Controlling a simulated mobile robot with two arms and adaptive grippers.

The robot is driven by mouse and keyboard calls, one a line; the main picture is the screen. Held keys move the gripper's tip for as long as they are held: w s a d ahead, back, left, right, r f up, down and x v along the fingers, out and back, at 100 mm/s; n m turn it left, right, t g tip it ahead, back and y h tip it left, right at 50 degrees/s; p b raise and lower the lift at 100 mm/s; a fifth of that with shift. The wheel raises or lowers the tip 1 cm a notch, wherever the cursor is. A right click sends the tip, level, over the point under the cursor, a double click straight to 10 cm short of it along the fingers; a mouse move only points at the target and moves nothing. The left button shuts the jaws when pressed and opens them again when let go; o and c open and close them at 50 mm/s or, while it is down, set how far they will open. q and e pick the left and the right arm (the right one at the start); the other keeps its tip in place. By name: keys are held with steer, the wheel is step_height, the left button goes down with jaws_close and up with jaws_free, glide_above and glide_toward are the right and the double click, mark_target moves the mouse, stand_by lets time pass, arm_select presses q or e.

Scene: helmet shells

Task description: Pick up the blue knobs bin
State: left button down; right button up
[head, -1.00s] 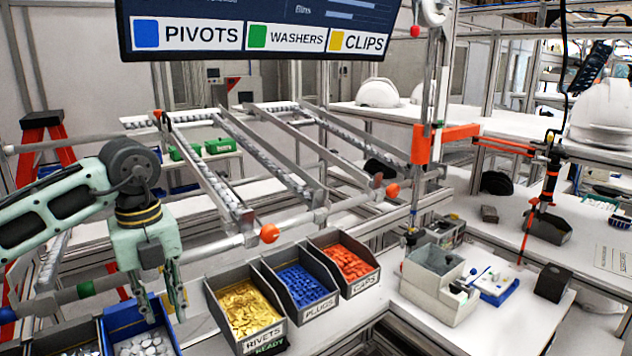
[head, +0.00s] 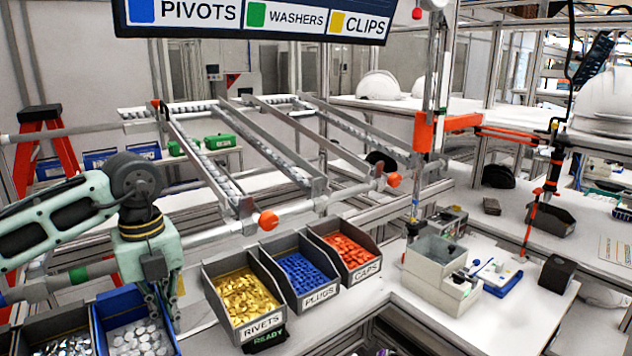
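The blue bin (head: 103,347) stands at the lower left, cut off by the bottom edge of the head view. It holds silver-grey round pieces (head: 140,336); no label on it shows. My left gripper (head: 166,312) points down at the bin's right side, its fingers overlapping the right wall and rim in the picture. The fingers overlap one another in this view, so I cannot tell whether they are apart, closed or touching the wall. My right gripper is not in view.
A dark bin (head: 22,328) of grey pieces adjoins on the left. Grey bins labelled RIVETS (head: 262,325), PLUGS (head: 320,295) and CAPS (head: 366,272) stand to the right. A roller rack (head: 215,185) rises behind. A grey box (head: 435,265) sits on the right-hand table.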

mark_target(168, 321)
arm_select(q)
steer(key=shift+r, duration=0.25)
stand_by(0.3)
steer(key=shift+r+p, duration=0.9)
steer(key=shift+r, duration=0.4)
steer(key=shift+s+d, duration=0.1)
steer(key=shift+s+d+f, duration=0.1)
steer(key=shift+s+d, duration=0.05)
steer(key=shift+s, duration=0.05)
steer(key=shift+s+d+b, duration=0.5)
steer(key=shift+s+d, duration=0.1)
steer(key=shift+s, duration=0.2)
steer(key=shift+s+d+b, duration=0.5)
steer(key=shift+s+d, duration=0.1)
steer(key=shift+s, duration=0.2)
steer(key=s+d, duration=0.1)
steer(key=s, duration=0.1)
steer(key=s+d+b, duration=0.1)
steer(key=s+d, duration=0.1)
steer(key=shift+s+d+b, duration=0.1)
steer(key=shift+b, duration=0.2)
